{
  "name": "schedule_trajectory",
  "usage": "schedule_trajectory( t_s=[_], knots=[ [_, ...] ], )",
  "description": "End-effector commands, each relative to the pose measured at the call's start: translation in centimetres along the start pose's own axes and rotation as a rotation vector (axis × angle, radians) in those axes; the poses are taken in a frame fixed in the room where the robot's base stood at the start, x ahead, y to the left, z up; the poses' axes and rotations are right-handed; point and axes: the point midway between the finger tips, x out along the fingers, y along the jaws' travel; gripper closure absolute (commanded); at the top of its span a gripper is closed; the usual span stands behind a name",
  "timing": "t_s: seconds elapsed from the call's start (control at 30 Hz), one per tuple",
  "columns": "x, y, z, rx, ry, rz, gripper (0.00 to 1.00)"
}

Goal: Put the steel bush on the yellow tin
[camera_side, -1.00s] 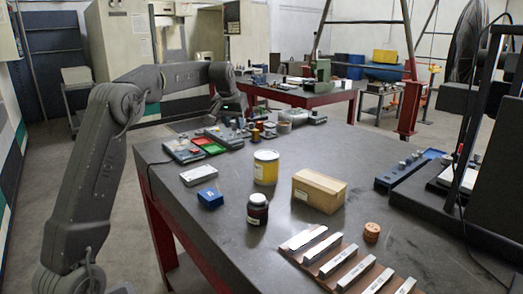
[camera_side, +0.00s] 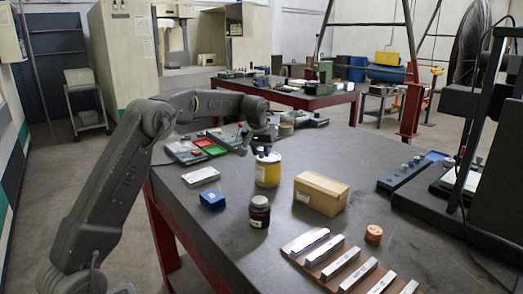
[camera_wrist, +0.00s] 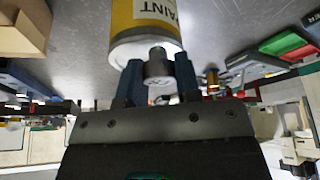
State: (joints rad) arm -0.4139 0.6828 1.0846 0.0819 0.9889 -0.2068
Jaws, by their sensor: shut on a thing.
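The yellow tin (camera_side: 268,174) stands upright on the dark table, and its labelled side (camera_wrist: 150,12) shows at the top of the wrist view. My gripper (camera_wrist: 159,78) is shut on the steel bush (camera_wrist: 157,66), a small grey cylinder between the two fingers. In the side view my gripper (camera_side: 262,150) is at the tin's top. The bush is too small there to make out clearly. In the wrist view the bush overlaps the tin's lid edge; I cannot tell whether it touches the lid.
A cardboard box (camera_side: 321,193) stands right of the tin. A dark jar (camera_side: 259,211) and a blue block (camera_side: 212,199) are in front of it. Red and green trays (camera_side: 209,148) lie behind left. A rack of metal bars (camera_side: 340,262) is at the front.

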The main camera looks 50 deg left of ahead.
Motion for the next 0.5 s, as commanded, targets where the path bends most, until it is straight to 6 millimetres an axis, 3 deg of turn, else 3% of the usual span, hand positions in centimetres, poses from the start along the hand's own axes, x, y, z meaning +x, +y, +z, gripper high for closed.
schedule_trajectory(
  t_s=[0.2,0.23,0.5],
  knots=[
    [0.21,-0.01,0.08,0.000,0.000,0.000,0.95],
    [0.27,-0.01,0.11,0.000,0.000,0.000,0.68],
    [0.21,-0.01,0.08,0.000,0.000,0.000,0.44]
  ],
)
